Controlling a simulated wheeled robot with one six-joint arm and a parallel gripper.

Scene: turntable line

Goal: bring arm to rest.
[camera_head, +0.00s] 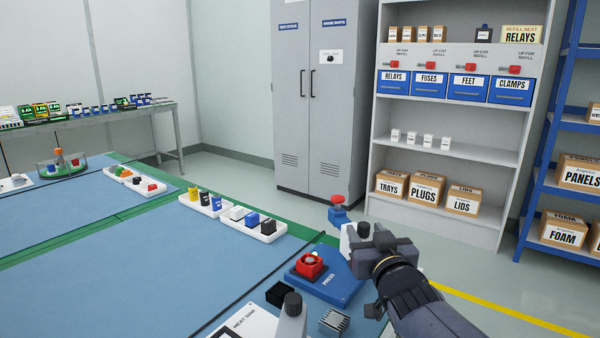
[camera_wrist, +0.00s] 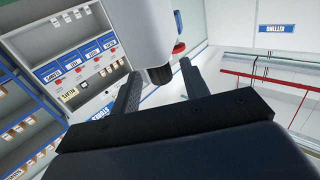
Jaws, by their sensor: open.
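My arm reaches in from the bottom right of the head view, over the right end of the blue bench. My gripper (camera_wrist: 160,70) is open in the wrist view, its two dark fingers apart. A pale rounded part with a dark end (camera_wrist: 160,75) shows beyond and between the fingers. I cannot tell whether it touches them. In the head view the fingertips are hard to make out behind the wrist. Beside my wrist are a blue press base (camera_head: 322,287) with a red part (camera_head: 309,264) on it, and a red knob (camera_head: 337,199) on a blue head.
White trays (camera_head: 268,238) of small coloured parts line the bench's back edge. A black block (camera_head: 277,294) and a finned metal heat sink (camera_head: 334,322) lie in front. A grey cabinet (camera_head: 318,140) and a shelf unit (camera_head: 440,178) stand behind. Open floor lies between them.

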